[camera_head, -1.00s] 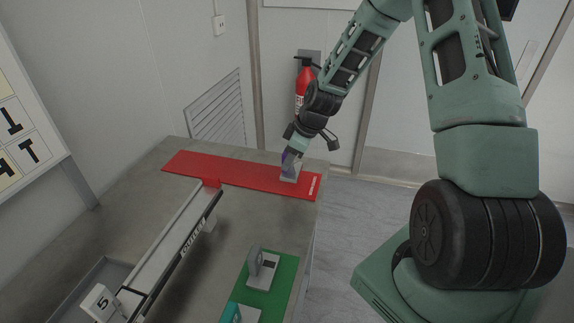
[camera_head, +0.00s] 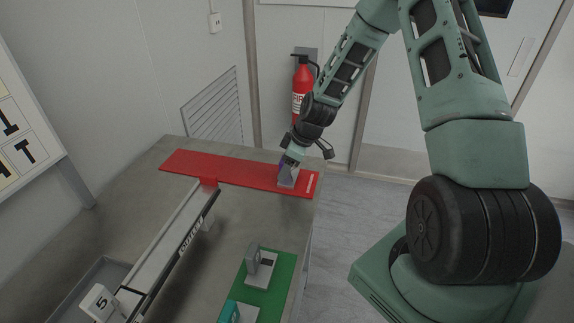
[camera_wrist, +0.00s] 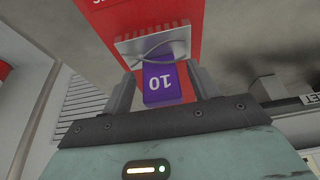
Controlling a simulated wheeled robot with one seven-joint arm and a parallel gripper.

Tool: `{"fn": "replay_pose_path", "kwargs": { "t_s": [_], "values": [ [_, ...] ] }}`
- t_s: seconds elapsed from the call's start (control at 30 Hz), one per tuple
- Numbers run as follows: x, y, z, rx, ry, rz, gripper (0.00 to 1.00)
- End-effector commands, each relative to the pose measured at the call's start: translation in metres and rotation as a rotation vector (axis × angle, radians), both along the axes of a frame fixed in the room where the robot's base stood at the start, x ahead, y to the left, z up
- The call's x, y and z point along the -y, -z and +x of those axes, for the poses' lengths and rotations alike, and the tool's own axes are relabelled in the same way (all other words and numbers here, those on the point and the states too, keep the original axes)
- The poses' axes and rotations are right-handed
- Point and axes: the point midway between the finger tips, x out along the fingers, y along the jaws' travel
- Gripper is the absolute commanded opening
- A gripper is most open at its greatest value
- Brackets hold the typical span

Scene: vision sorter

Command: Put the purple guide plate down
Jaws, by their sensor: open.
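The purple guide plate (camera_wrist: 162,86), marked 10, lies between the fingers of my gripper (camera_wrist: 160,74) in the wrist view. The fingers stand on either side of it, apart from each other. Its far end meets a grey fixture (camera_wrist: 178,46) with a curved wire or line across it. The fixture stands on the red mat (camera_wrist: 130,14). In the head view my gripper (camera_head: 288,166) is low at the fixture (camera_head: 288,178), near the right end of the red mat (camera_head: 225,168). The plate is mostly hidden there. I cannot tell how fully it sits in the fixture.
A fire extinguisher (camera_head: 302,88) hangs behind my gripper.

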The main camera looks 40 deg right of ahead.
Motion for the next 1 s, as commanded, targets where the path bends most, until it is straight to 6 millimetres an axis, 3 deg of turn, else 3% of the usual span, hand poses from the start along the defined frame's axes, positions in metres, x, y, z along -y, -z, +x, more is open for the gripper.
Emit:
{"fn": "replay_pose_path", "kwargs": {
  "t_s": [0.17,0.6,0.8,0.9,1.0],
  "values": [
    [0.003,-0.013,-0.003,0.003,0.001,-0.001,0.60],
    [0.024,-0.091,-0.029,0.003,0.003,-0.003,0.60],
    [0.028,-0.110,-0.035,0.000,0.001,-0.001,0.60],
    [0.017,-0.115,-0.037,-0.011,-0.009,-0.001,0.60],
    [-0.014,-0.120,-0.042,-0.044,-0.029,-0.003,0.60]
  ]
}}
